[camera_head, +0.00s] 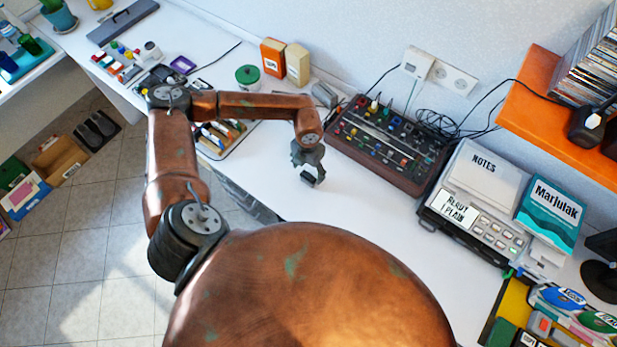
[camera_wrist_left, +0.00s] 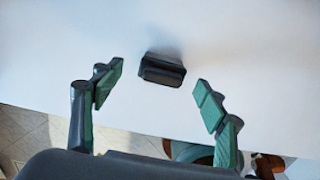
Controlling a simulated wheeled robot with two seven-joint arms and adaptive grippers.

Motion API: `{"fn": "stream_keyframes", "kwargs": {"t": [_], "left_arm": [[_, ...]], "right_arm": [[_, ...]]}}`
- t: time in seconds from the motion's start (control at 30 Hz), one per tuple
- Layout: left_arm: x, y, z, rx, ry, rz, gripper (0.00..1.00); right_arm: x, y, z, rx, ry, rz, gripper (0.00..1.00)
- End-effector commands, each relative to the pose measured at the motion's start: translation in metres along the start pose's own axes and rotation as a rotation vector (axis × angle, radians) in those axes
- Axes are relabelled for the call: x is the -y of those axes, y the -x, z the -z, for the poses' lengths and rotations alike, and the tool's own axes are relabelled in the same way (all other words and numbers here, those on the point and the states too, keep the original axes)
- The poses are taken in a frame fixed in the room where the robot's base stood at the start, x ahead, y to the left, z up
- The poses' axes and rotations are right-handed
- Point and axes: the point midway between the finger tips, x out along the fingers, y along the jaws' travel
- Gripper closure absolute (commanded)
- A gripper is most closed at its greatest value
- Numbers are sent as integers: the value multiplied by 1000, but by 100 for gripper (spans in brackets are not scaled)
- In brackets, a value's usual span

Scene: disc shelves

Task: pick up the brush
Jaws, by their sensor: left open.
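A small dark block-like thing (camera_wrist_left: 162,71), which looks like the brush, lies on the white table in the left wrist view. It sits beyond and between the two green-padded fingers of my left gripper, with a gap to each finger. My left gripper (camera_head: 308,170) is open and points down over the table in the head view, left of the mixer. In the head view the brush is hard to tell from the dark fingers. My right gripper is not in view.
A brown mixer with knobs (camera_head: 384,146) stands right of my left gripper. A green-lidded jar (camera_head: 248,77), an orange box (camera_head: 273,58) and a cream box (camera_head: 297,64) stand behind. A grey device labelled NOTES (camera_head: 480,180) is further right. The white table near the gripper is clear.

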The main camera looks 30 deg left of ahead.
Motion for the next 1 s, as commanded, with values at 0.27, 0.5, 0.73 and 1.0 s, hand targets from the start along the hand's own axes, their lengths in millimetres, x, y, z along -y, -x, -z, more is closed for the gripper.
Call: {"fn": "stream_keyframes", "kwargs": {"t": [0.27,0.5,0.73,1.0], "left_arm": [[3,-39,3,-3,2,2,33],[3,-47,2,-1,1,2,33],[3,-46,2,-1,1,2,46],[3,-46,2,-1,1,2,64]], "right_arm": [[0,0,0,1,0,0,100],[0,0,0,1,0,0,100],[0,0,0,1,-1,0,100],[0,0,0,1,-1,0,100]]}}
